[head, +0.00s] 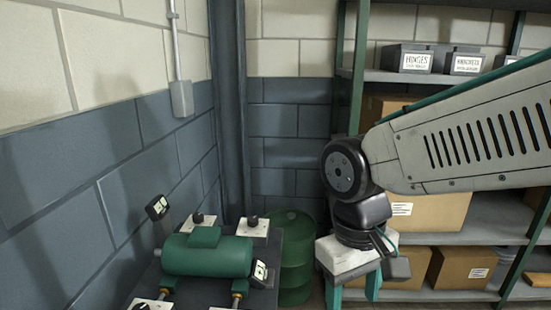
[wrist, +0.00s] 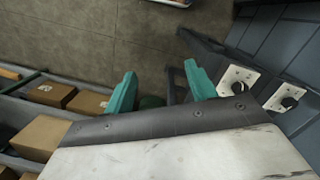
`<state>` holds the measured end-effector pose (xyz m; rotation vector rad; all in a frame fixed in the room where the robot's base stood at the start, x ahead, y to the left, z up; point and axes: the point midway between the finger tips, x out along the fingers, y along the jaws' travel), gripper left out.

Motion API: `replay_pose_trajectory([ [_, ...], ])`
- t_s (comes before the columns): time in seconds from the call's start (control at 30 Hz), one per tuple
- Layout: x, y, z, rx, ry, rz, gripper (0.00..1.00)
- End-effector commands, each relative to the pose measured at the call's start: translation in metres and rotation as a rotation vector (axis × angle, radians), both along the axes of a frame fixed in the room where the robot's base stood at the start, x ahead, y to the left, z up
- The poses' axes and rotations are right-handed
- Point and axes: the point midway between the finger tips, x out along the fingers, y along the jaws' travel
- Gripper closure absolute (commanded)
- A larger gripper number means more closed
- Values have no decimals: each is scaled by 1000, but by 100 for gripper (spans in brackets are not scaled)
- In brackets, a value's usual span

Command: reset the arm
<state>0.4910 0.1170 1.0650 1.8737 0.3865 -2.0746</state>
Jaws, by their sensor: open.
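My gripper (head: 356,290) hangs at the right of the head view, pointing down, in front of the shelving. Its teal fingers are apart, with nothing between them. The split casing shows as a green cylindrical body (head: 206,254) on a dark stand (head: 262,299) at the lower left of the head view. My gripper is to the right of it and apart from it.
A green drum (head: 293,262) stands between the stand and my gripper. Shelving (head: 470,238) with cardboard boxes (head: 461,268) and labelled bins (head: 408,60) is behind my arm. White plates with black knobs (head: 254,226) sit on the stand. A wall is at left.

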Motion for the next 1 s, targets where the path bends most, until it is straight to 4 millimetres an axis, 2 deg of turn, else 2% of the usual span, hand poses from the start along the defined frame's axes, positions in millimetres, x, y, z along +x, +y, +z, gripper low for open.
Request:
replay_pose_trajectory([
  [0.03, -9, -26, 7, 11, -15, -40, 44],
  [0.2, -43, -90, 18, 35, -70, -166, 44],
  [0.3, -59, -116, 21, 45, -116, -260, 44],
  [0.4, -69, -133, 26, 52, -169, -345, 44],
  [0.6, -72, -148, 35, 56, -215, -418, 44],
  [1.0, -71, -148, 34, 55, -214, -420, 44],
])
